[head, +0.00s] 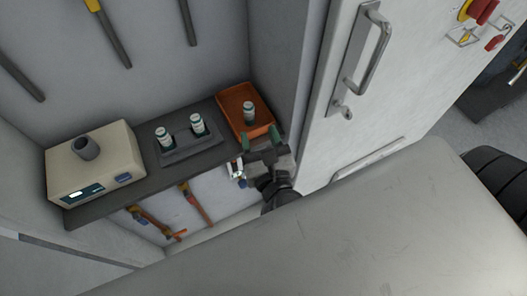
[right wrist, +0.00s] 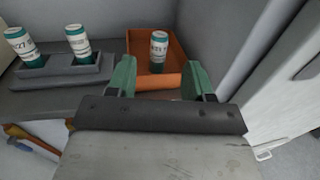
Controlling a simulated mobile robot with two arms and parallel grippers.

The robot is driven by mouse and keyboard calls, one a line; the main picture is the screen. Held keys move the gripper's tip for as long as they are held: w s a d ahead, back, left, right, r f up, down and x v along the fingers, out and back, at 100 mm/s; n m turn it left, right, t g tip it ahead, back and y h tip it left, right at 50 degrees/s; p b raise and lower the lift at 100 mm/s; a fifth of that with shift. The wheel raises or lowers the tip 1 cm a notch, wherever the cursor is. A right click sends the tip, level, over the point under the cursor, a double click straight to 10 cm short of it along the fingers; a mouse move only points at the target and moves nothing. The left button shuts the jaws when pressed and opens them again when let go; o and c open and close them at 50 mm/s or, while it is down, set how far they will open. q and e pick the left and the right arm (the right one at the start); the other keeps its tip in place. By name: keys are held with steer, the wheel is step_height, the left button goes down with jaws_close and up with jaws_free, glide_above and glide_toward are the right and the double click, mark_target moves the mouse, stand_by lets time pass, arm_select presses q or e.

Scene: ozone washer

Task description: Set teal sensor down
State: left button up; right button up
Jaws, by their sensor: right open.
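A teal sensor with a white label (head: 249,112) stands upright inside the orange tray (head: 228,96) at the right end of the shelf. In the right wrist view the same sensor (right wrist: 158,52) stands in the orange tray (right wrist: 178,50). My right gripper (head: 260,140) is at the tray's front edge, and it also shows in the right wrist view (right wrist: 160,82). Its green fingers are spread apart with nothing between them, and the sensor stands beyond them. My left gripper is not in view.
Two similar sensors (head: 164,137) (head: 197,124) stand in a dark grey holder (head: 192,149) left of the tray. A beige device (head: 95,165) with a round port sits at the shelf's left end. A white door with a handle (head: 362,50) stands close on the right.

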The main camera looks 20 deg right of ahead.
steer(key=s+a+f+n+g+y, duration=0.2)
steer(key=s+f+n+g+y, duration=0.1)
steer(key=f+n, duration=1.1)
steer(key=s+a+f+n+g+y, duration=0.25)
steer(key=f+n, duration=0.75)
steer(key=f, duration=0.8)
steer(key=s+d+f+n+g+h, duration=0.1)
steer(key=s+d+f+n+g, duration=0.4)
steer(key=s+f, duration=0.5)
steer(key=s+d+f+n+g+h, duration=0.1)
steer(key=s+d+f+n+g, duration=0.5)
steer(key=s+f+n, duration=0.5)
steer(key=s+d+b, duration=0.1)
steer(key=s+d, duration=0.1)
steer(key=s, duration=0.1)
steer(key=shift+d+f+h, duration=0.3)
steer(key=shift+d+h, duration=0.05)
